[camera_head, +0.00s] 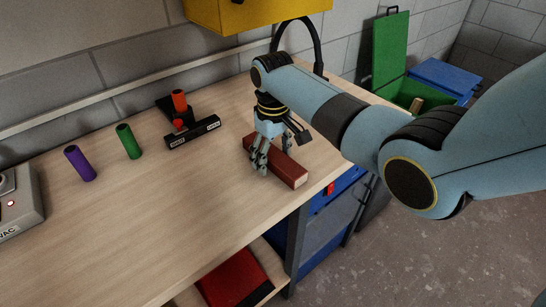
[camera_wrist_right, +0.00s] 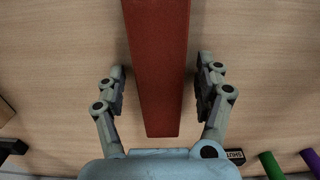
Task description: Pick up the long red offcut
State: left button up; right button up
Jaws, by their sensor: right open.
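The long red offcut (camera_head: 287,168) lies flat on the wooden workbench (camera_head: 120,215), near its front right edge. My right gripper (camera_head: 262,163) is over the offcut's left part and hides some of it. In the right wrist view, the red offcut (camera_wrist_right: 157,65) runs from the top edge down between the two fingers of my right gripper (camera_wrist_right: 160,92). The fingers are open, one on each side, with a gap of bare wood showing on both sides. I cannot tell how far the fingertips are above the bench. My left gripper is not in view.
A black holder (camera_head: 193,133) with an orange-red cylinder (camera_head: 180,101) stands behind the gripper. A green bin (camera_head: 425,95) is beyond the bench. The bench's front middle is clear.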

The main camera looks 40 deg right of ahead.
jog(key=c, duration=1.3)
jog(key=shift+r, duration=0.15)
jog(key=shift+c, duration=0.2)
